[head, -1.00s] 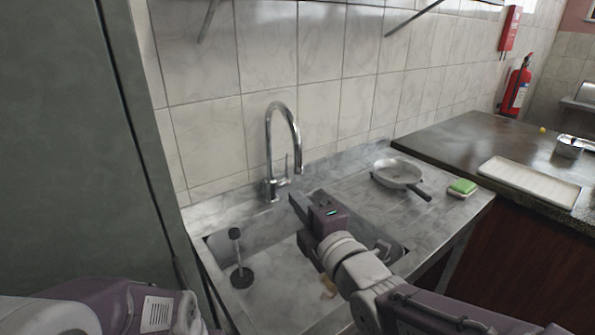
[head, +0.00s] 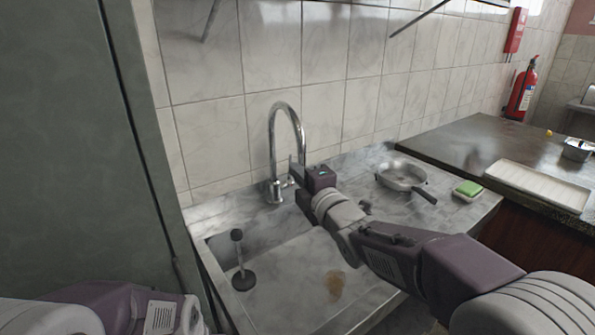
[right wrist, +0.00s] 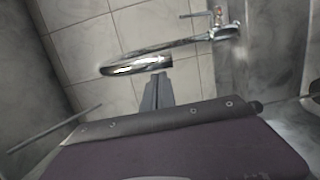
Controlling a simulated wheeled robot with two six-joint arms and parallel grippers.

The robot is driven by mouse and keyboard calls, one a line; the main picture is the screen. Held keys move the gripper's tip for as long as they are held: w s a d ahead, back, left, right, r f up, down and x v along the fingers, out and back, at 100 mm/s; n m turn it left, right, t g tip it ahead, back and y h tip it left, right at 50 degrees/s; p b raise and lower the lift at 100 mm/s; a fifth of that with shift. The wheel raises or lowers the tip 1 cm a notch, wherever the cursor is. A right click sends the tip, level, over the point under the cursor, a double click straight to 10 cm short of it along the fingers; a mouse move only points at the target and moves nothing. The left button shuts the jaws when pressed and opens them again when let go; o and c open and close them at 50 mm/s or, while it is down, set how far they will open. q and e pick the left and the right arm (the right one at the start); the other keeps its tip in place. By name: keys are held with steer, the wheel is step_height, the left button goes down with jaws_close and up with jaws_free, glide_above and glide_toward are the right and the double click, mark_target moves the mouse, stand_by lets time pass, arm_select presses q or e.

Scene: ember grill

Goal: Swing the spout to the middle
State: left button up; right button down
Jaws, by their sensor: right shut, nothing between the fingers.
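The chrome tap spout (head: 291,112) rises in a tall arch at the back of the sink (head: 275,265), its free end hanging toward the right. My right gripper (head: 303,196) is shut and empty, close by the spout's lower end. The gripper body partly covers the tap's lever. In the right wrist view the spout (right wrist: 165,53) runs across the upper middle, and my shut fingers (right wrist: 157,82) are right by its end. I cannot tell whether they touch. Only part of my left arm shows, at the lower left; its gripper is out of view.
A pan (head: 402,175) and a green sponge (head: 467,188) sit on the drainboard at right. A tall dark cabinet (head: 75,150) borders the left side.

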steer(key=shift+w+d, duration=0.3)
steer(key=shift+d, duration=0.4)
steer(key=shift+w+d, duration=0.3)
steer(key=shift+d, duration=0.35)
arm_select(q)
steer(key=shift+f, duration=0.15)
arm_select(e)
steer(key=shift+a+f, duration=0.1)
